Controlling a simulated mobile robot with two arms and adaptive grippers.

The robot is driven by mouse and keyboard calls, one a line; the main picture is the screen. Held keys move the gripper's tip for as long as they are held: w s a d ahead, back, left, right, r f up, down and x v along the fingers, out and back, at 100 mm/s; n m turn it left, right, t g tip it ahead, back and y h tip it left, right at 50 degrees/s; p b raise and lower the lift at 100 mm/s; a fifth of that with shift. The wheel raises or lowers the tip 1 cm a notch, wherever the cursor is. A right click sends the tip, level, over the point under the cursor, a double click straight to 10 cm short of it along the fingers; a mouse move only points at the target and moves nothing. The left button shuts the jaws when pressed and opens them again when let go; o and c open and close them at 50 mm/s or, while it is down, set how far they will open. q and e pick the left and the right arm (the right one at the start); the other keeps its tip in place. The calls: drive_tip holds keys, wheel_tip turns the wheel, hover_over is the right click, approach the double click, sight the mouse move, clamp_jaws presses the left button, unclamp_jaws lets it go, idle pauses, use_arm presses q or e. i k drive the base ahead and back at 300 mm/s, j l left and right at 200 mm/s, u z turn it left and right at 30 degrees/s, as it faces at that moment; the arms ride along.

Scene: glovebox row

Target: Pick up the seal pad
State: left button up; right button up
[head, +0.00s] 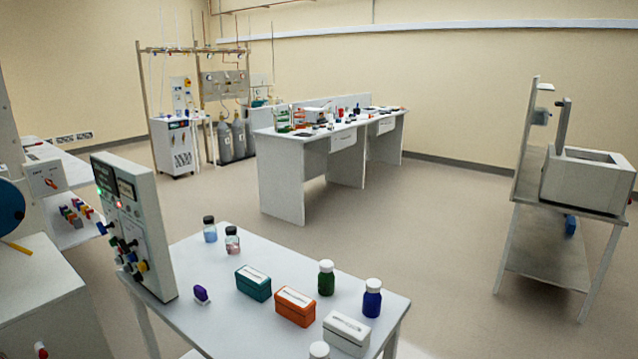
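No thing in the head view is plainly marked as the seal pad. A small purple block (201,294) stands on the near white table (215,272), close to the upright control panel; I cannot tell whether it is the pad. To its right, a dark green box (253,284), an orange box (295,307) and a white box (346,334) with pale labels sit in a slanting row. Neither of my grippers shows in this view.
The control panel (133,225) stands at the near table's left edge. Bottles stand on the table, including a green one (326,279) and a blue one (372,299). A long bench (285,135) stands farther back and a metal rack (545,220) at right. Open floor lies between.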

sight(201, 297)
drive_tip(key=u, duration=1.85)
drive_tip(key=i+z, duration=0.15)
drive_tip(key=i, duration=0.25)
drive_tip(key=i+j+z, duration=0.15)
drive_tip(key=i, duration=0.3)
drive_tip(key=i+j+z, duration=0.15)
drive_tip(key=i, duration=0.25)
